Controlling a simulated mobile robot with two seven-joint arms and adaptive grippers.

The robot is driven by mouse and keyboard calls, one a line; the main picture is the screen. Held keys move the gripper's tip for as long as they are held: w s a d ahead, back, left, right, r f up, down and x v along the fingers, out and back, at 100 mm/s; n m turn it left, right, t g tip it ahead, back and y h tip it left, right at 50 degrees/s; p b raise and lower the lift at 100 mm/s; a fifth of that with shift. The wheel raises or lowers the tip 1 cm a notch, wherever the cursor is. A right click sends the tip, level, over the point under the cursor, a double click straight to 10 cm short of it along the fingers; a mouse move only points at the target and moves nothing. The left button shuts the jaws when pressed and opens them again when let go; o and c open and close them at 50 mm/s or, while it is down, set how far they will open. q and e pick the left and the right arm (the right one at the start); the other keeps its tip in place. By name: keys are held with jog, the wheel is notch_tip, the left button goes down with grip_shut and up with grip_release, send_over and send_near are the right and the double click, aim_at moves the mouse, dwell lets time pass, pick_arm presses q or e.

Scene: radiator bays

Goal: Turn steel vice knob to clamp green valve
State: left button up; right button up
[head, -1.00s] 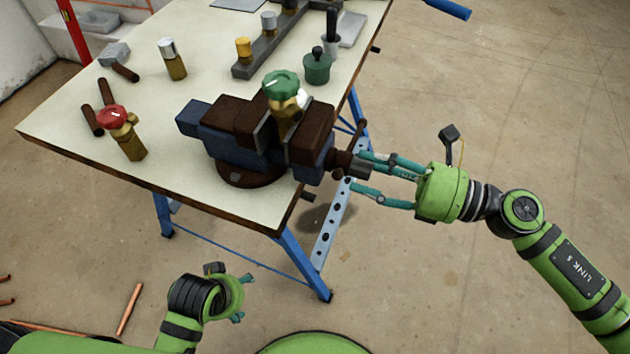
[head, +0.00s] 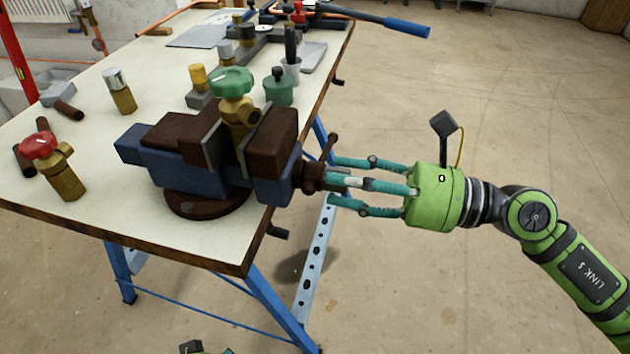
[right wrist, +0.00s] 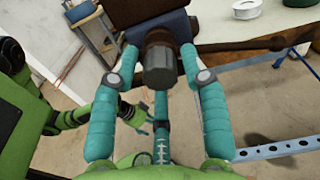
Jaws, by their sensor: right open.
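The blue and brown vice (head: 275,190) stands at the bench's right edge. The green-handled valve (head: 232,82) is upright, its brass body (head: 238,115) between the vice jaws; I cannot tell whether both jaws touch it. The steel vice knob (right wrist: 157,75) points toward my palm in the right wrist view. My right gripper (head: 338,183) is open, its teal fingers spread around the knob without visibly closing on it. My left gripper (right wrist: 138,115) shows small beyond my right fingers; its opening is unclear. Only a sliver of it shows at the head view's bottom edge.
A brown vice handle bar (right wrist: 240,45) crosses behind the knob. A red-handled valve (head: 62,175), a brass-and-steel valve (head: 122,95) and a green pot (head: 278,90) stand on the bench (head: 110,225). Blue bench legs (head: 270,300) are below; the floor at right is clear.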

jog(key=shift+a, duration=0.1)
grip_shut()
jog(key=shift+r+m+p, duration=0.1)
jog(key=shift+m+p, duration=0.2)
jog(key=shift+p, duration=0.1)
jog(key=m+p, duration=1.2)
jog(key=shift+r+m, duration=0.1)
jog(key=shift+m, duration=0.3)
jog(key=m+p, duration=1.2)
jog(key=m, duration=0.1)
grip_release()
jog(key=shift+f+m, duration=0.3)
jog(key=shift+f, duration=0.1)
jog(key=shift+r, duration=0.1)
